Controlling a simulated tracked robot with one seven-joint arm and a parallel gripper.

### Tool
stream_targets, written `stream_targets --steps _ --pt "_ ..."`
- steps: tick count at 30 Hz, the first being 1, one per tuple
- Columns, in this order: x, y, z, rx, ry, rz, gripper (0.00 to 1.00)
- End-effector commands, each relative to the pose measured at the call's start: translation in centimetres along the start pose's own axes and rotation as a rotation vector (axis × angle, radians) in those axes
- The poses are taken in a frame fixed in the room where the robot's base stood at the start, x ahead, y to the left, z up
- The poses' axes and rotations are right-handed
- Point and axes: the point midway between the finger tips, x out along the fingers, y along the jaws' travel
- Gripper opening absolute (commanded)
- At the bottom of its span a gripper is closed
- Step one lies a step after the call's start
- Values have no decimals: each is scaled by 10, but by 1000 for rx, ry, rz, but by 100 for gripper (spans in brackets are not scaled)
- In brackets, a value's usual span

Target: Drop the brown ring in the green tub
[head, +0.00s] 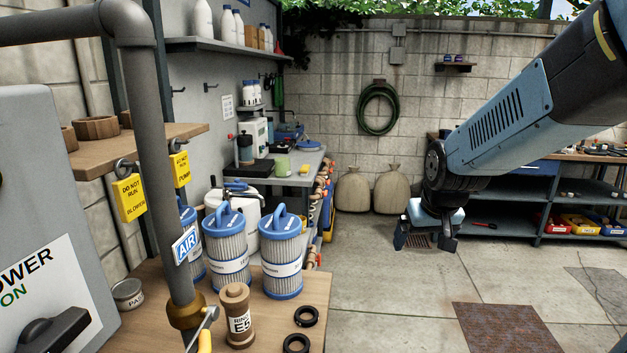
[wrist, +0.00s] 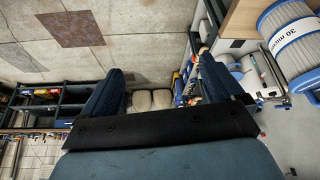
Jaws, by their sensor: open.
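Brown ring-shaped pieces lie on the wooden shelf at the left of the head view; the clearest (head: 97,127) is faceted with an open middle. I cannot tell which piece is the task's brown ring. A small green container (head: 282,166), possibly the green tub, stands on the grey counter at the back; it looks too small to judge its opening. My gripper (head: 425,240) hangs fingers down over the floor, right of centre, far from both. It is open and empty. The wrist view shows its two blue fingers (wrist: 157,85) apart with nothing between them.
A grey pipe (head: 155,170) rises before the shelf. Sacks (head: 352,191) lean at the back wall. The middle floor is clear.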

Motion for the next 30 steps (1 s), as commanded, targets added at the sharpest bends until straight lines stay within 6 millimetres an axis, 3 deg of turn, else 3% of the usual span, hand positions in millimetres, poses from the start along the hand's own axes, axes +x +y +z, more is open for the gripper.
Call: stream_targets --steps 6,18,24,30 --pt "-49 1 22 11 24 6 94" --pt "-120 3 76 37 54 5 94" --pt "-138 3 96 46 60 0 94" --pt "-142 3 102 49 61 -1 94"
